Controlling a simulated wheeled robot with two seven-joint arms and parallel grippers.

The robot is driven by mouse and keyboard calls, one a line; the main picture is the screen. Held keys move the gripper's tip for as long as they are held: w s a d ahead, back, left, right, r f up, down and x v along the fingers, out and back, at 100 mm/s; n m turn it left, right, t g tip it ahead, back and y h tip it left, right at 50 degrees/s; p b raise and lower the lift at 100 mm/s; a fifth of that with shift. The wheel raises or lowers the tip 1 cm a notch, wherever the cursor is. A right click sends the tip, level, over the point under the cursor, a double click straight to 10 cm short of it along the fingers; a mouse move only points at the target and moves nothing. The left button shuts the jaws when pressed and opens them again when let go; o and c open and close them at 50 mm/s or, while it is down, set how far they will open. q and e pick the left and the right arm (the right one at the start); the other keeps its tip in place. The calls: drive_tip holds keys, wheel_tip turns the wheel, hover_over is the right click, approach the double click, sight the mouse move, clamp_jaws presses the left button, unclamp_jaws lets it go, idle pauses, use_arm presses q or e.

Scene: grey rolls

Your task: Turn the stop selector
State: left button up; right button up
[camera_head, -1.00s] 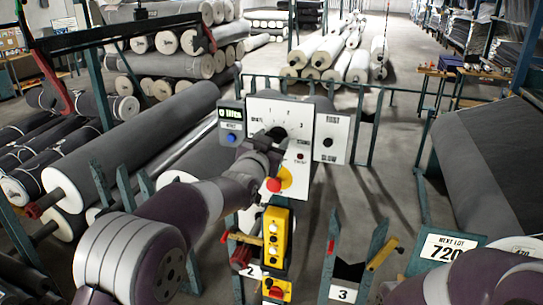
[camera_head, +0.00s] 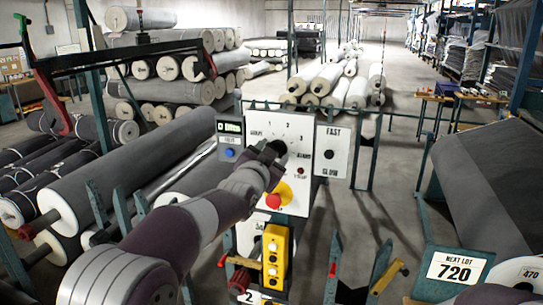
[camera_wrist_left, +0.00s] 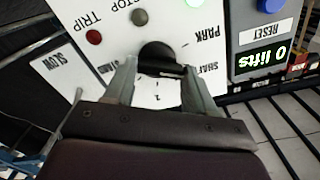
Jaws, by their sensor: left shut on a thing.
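The stop selector is a round black knob (camera_head: 279,147) on a white panel (camera_head: 302,200) marked with positions such as 1, 2, 3, PARK and STAND. My left gripper (camera_head: 272,152) is at the knob, its arm coming in from the lower left. In the left wrist view my left gripper (camera_wrist_left: 158,78) has a finger on each side of the knob (camera_wrist_left: 158,54) and is shut on it. The fingers and palm hide part of the dial, and I cannot tell which mark the knob points to. My right gripper is out of view.
A red push-button (camera_head: 273,201) sits below the knob. A FAST/SLOW knob (camera_head: 329,154) is at the right, a counter display (camera_head: 230,127) at the left. A yellow control box (camera_head: 276,258) hangs below.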

use_arm(q)
drive_tip(key=o, duration=1)
drive_tip(key=shift+o, duration=0.2)
drive_tip(key=b+v, duration=0.6)
drive_tip(key=v, duration=0.6)
drive_tip(key=shift+s, duration=0.3)
drive_tip(key=shift+a, duration=0.15)
